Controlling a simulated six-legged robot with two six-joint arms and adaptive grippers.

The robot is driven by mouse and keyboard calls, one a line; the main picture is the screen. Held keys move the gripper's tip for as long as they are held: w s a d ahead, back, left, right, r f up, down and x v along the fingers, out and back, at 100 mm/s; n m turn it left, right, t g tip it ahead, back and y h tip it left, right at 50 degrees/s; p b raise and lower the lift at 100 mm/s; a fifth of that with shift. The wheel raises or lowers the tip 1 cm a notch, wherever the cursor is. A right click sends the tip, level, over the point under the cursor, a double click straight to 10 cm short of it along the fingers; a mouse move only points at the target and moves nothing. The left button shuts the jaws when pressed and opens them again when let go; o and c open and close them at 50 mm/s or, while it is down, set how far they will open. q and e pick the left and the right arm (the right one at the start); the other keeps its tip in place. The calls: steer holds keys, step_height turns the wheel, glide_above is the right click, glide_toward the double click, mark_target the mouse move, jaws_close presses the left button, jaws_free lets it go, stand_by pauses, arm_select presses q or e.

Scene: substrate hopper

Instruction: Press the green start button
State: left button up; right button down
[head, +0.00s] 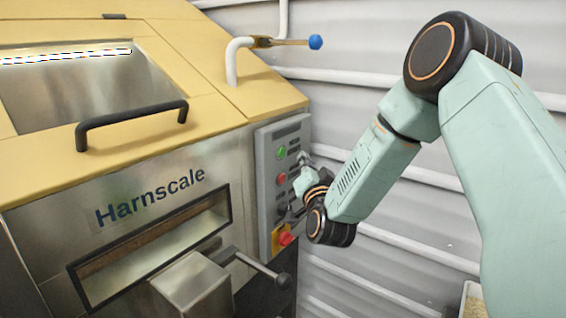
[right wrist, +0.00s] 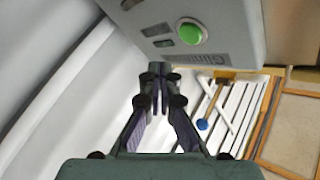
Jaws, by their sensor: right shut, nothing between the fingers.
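The green start button (head: 281,153) is a small round button near the top of the grey control panel (head: 265,175) in the head view. In the right wrist view the green button (right wrist: 191,33) shows large, beyond my fingertips and a little to their right. My right gripper (head: 303,158) is at the panel's right side, close to the button's height. In the wrist view the fingers (right wrist: 157,70) are shut and empty, with a visible gap between their tips and the button. My left gripper is in neither view.
A red button (head: 281,178) and a red mushroom knob (head: 286,239) on yellow sit lower on the panel. A lever (head: 262,268) sticks out below. A blue-tipped valve handle (head: 315,42) and white pipe (head: 233,62) are above. Ribbed wall lies to the right.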

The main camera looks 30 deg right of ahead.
mark_target(283, 153)
steer(key=w, duration=0.1)
steer(key=w+a+b, duration=0.1)
steer(key=shift+w+a, duration=0.1)
steer(key=shift+w, duration=0.3)
steer(key=shift+s+r, duration=0.1)
steer(key=shift+r, duration=0.05)
stand_by(0.3)
steer(key=shift+a, duration=0.1)
stand_by(0.8)
steer(key=shift+w+a+b, duration=0.1)
steer(key=shift+w+b, duration=0.2)
steer(key=shift+w, duration=0.2)
